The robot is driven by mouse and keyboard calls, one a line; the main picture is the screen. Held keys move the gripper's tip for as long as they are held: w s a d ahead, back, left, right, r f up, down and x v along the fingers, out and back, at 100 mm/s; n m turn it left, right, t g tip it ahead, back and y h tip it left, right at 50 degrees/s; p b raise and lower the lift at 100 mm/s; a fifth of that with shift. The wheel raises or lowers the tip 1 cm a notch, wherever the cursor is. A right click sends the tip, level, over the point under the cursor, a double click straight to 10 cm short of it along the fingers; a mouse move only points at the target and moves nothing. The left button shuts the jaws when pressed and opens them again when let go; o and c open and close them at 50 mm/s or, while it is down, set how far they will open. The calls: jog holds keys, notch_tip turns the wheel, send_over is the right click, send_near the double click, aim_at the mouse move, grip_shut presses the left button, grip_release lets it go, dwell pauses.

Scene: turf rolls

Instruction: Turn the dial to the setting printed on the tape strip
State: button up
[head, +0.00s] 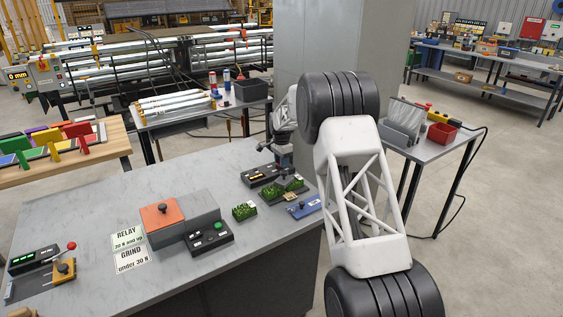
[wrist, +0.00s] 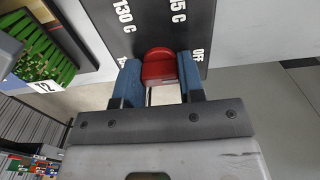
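In the wrist view a red dial knob (wrist: 160,66) sits on a dark panel (wrist: 150,20) with white printed settings. I read 130 C at its upper left, a partly cut-off label ending in 5 C above right, and OFF at the right. My gripper (wrist: 160,72) has one blue finger on each side of the knob. The knob fills the space between the fingertips, and they look closed on it. The knob's pointer mark is not clear. In the head view my arm hides the dial, and I cannot make out the tape strip.
In the head view a green turf piece (head: 283,190) and a blue tray (head: 304,208) lie near my gripper. The grey table's (head: 95,210) back left is clear.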

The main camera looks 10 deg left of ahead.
jog(key=c, duration=0.3)
jog(key=shift+c, duration=0.2)
